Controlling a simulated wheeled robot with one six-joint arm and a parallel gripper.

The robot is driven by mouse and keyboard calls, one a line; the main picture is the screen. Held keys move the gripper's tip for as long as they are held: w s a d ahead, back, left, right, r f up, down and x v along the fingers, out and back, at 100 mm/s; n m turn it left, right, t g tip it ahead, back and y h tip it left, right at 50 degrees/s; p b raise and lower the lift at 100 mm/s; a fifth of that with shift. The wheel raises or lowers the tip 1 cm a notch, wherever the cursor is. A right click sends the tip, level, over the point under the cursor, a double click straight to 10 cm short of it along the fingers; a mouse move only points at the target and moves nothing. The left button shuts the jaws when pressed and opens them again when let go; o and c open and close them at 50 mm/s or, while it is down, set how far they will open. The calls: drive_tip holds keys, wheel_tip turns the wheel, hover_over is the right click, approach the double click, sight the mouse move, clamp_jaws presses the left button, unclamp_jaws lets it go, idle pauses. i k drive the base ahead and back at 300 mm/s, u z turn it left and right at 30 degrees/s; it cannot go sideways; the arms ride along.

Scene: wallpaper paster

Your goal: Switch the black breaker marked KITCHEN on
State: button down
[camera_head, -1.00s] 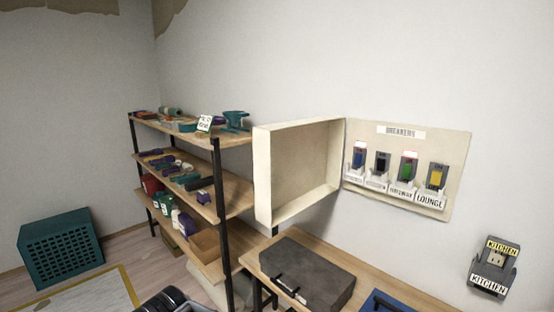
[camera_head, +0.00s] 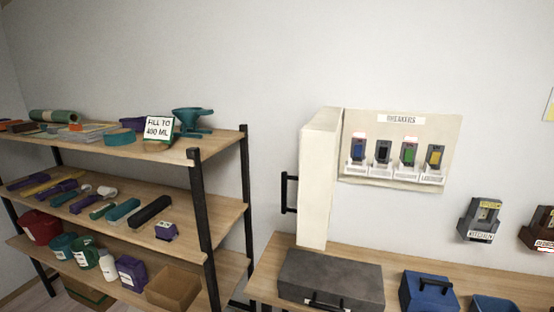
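The breaker panel (camera_head: 400,118) is on the wall at centre right, under a label reading BREAKERS. It holds a row of blue (camera_head: 358,149), black (camera_head: 382,152), green (camera_head: 408,152) and yellow (camera_head: 433,156) breakers. A white label sits under each; the one under the black breaker is too small to read. Red shows at the top of the blue and green breakers. The panel's cream door (camera_head: 318,180) stands open on the left, with a black handle (camera_head: 289,193). My gripper is not in view.
A wooden bench (camera_head: 395,262) stands below the panel, bearing a dark grey case (camera_head: 330,278) and a blue toolbox (camera_head: 428,292). A loaded shelf rack (camera_head: 225,142) stands left. A grey wall unit (camera_head: 481,218) with a yellow label hangs right. Wall between panel and bench is clear.

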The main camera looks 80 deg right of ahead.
sight(383, 150)
drive_tip(key=z, duration=0.1)
drive_tip(key=i, duration=0.15)
drive_tip(key=z, duration=1.25)
drive_tip(key=k, duration=1.1)
drive_tip(key=z, duration=2)
drive_tip(key=i, duration=0.5)
drive_tip(key=u, duration=0.05)
